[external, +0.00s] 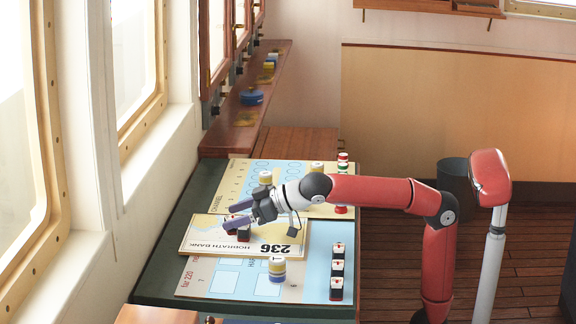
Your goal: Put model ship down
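My gripper (235,213) reaches in from the right over the table. Its two purple-grey fingers point left and stand apart, with a gap between them. A small dark block with a white patch and a red base (243,236), perhaps the model ship, is just below the lower finger, over the board marked "Horrath Bank 236" (205,243). The lower finger partly covers it. I cannot tell whether it touches the finger or rests fully on the board.
Similar dark blocks (337,268) stand in a column on the blue chart area at the right. A yellow, white and blue round piece (277,270) stands near the front. Another round piece (265,178) is behind the gripper. The green table edge (165,270) is left.

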